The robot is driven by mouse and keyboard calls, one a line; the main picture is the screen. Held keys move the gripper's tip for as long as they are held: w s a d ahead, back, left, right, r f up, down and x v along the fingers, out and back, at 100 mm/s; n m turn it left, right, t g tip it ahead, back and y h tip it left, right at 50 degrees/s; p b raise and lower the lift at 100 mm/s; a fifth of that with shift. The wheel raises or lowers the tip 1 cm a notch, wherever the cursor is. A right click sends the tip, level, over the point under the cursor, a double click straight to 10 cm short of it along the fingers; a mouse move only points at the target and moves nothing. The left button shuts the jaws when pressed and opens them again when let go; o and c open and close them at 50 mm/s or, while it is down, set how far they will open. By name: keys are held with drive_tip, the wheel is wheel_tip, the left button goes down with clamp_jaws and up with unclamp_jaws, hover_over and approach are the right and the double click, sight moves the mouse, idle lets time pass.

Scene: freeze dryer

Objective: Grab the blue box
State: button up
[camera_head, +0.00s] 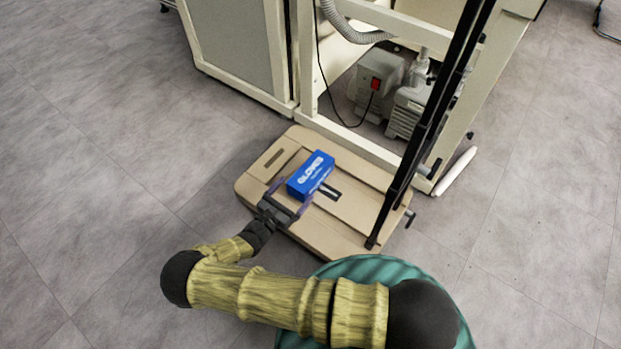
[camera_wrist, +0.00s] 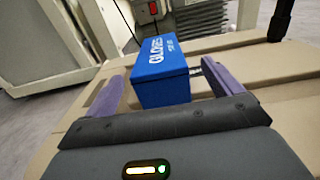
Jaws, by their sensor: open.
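The blue box (camera_head: 311,174), marked "GLOVES" in white, sits on a tan cart platform (camera_head: 349,236). My gripper (camera_head: 293,191) is open at the near left side of the box. In the wrist view my gripper (camera_wrist: 163,92) shows its two purple fingers spread, one on each side of the box's near end. I cannot tell whether either finger touches the box.
The cart's black handle posts (camera_head: 428,125) rise at the right of the platform. A cream machine frame (camera_head: 352,148) with a grey pump (camera_head: 379,80) stands right behind. Grey tiled floor (camera_head: 90,190) is clear to the left.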

sight(302, 180)
drive_tip(key=shift+w+d, duration=0.1)
drive_tip(key=b+x, duration=0.4)
drive_tip(key=shift+w+d+f, duration=0.2)
drive_tip(key=shift+w+f, duration=0.05)
drive_tip(key=shift+w, duration=0.1)
drive_tip(key=shift+w+d+r, duration=0.1)
drive_tip(key=shift+w+r, duration=0.05)
idle(0.4)
drive_tip(key=c, duration=1.1)
wheel_tip(302, 180, up, 10)
drive_tip(key=p, duration=0.7)
drive_tip(key=shift+c, duration=0.2)
